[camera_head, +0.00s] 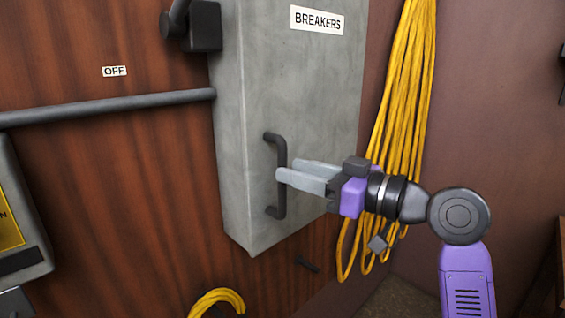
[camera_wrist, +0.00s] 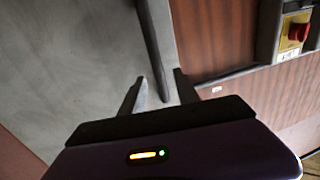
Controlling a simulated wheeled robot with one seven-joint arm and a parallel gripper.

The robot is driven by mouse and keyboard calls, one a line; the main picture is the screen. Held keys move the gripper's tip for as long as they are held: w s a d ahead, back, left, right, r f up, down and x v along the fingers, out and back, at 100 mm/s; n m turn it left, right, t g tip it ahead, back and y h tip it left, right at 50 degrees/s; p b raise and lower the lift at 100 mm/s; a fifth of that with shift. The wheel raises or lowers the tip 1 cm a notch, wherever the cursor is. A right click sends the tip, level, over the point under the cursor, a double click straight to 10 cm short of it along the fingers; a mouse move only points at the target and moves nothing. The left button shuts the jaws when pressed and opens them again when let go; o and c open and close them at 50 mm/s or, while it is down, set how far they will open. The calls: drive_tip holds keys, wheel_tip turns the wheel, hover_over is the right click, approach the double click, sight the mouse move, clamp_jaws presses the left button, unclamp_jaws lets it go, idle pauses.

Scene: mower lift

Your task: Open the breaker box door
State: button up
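The grey breaker box (camera_head: 300,90) is on the wood-panelled wall, with a "BREAKERS" label (camera_head: 317,20) on its door. The door looks shut. A dark vertical bar handle (camera_head: 276,150) is near the door's left edge; in the wrist view the handle (camera_wrist: 152,45) runs down between the fingers. My gripper (camera_head: 285,169) is at the handle from the right, its near finger overlapping the bar in the head view. The fingers (camera_wrist: 160,88) are apart, with visible gaps beside the bar. I cannot tell whether either finger touches it.
A yellow cable bundle (camera_head: 408,80) hangs right of the box, close behind my wrist. A grey pipe (camera_head: 110,106) meets the box's left side, below an "OFF" label (camera_head: 114,71). A red knob (camera_wrist: 299,32) shows at right in the wrist view.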

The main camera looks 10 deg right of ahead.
drive_tip(key=shift+p+x, duration=0.4)
drive_tip(key=shift+x, duration=1.45)
clamp_jaws()
